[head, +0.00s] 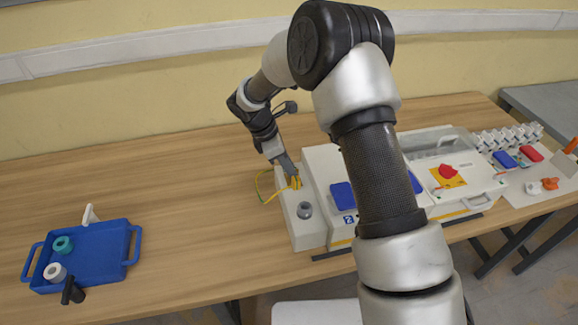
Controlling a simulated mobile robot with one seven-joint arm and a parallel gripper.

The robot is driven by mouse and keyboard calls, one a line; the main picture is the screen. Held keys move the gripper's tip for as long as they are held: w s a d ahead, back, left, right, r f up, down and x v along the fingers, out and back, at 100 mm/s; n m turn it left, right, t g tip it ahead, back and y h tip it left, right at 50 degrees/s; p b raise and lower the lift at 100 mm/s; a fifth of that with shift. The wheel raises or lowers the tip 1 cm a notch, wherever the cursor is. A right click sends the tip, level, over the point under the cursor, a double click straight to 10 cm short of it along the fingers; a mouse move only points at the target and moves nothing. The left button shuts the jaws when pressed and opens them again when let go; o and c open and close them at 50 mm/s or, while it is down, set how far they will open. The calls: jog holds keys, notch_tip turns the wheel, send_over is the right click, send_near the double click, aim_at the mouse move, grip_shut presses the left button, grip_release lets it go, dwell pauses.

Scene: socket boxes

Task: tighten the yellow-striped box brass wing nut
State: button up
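A white box (322,163) with blue covers stands on the table, largely behind my arm; bits of yellow show low on its front. A lower white block (308,232) at its left end carries a grey round knob (304,210). My gripper (294,181) points down at the back of this block. A small yellow part (298,184) shows right at the fingertips, with a yellow-green wire (263,189) looping left from it. The brass wing nut cannot be made out; the fingertips may cover it. Whether the fingers are closed on anything is too small to tell.
A blue tray (110,262) with teal and white tape rolls stands at the left. Right of my arm is a white box (478,181) with a red knob (448,171). Open table lies between tray and block.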

jog(key=shift+d+f, duration=0.1)
jog(key=shift+f, duration=0.1)
grip_shut()
